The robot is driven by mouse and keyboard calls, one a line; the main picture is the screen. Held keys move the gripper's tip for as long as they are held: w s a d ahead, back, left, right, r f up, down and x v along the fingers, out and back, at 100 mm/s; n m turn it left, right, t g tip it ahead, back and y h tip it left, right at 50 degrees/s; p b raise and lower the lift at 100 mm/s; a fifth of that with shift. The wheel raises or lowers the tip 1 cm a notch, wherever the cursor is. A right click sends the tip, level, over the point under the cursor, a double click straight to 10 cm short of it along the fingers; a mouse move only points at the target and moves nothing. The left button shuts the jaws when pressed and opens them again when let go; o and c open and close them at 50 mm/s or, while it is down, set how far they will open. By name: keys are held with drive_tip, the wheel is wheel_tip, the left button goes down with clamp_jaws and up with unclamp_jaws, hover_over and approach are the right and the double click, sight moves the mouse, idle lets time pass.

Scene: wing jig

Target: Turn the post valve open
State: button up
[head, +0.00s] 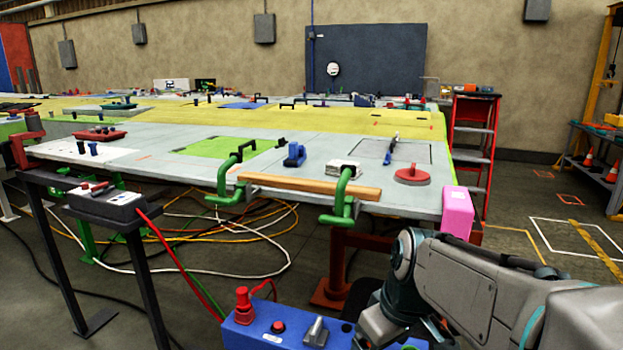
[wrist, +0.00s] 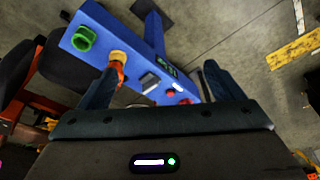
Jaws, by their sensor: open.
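A blue control box (head: 245,335) stands at the bottom of the head view. It carries a red fitting (head: 243,303), a red button (head: 278,327) and a grey lever knob (head: 316,331). The wrist view shows the blue box (wrist: 100,22) with a green ring (wrist: 83,40), a yellow-and-orange fitting (wrist: 118,58), the grey knob (wrist: 149,82) and the red button (wrist: 171,91). I cannot tell for certain which one is the post valve. My gripper (wrist: 161,70) is open, its fingers spread to either side of the grey knob in the picture; contact cannot be seen.
The large wing panel (head: 310,155) with green clamps (head: 345,195) stands behind the box. A pink block (head: 457,211) is at its right corner. A black box (head: 105,203) on a stand is at left, with a red hose. Cables lie on the floor.

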drive_tip(key=s+d+r+m+h+p, duration=0.1)
drive_tip(key=s+d+r+m+p, duration=0.2)
drive_tip(key=s+r+m+p, duration=0.3)
drive_tip(key=s+r+p, duration=0.1)
drive_tip(key=p, duration=0.2)
drive_tip(key=shift+s+d+r+t+h, duration=0.25)
drive_tip(key=shift+d+t+h, duration=0.05)
drive_tip(key=shift+d, duration=0.05)
idle(0.4)
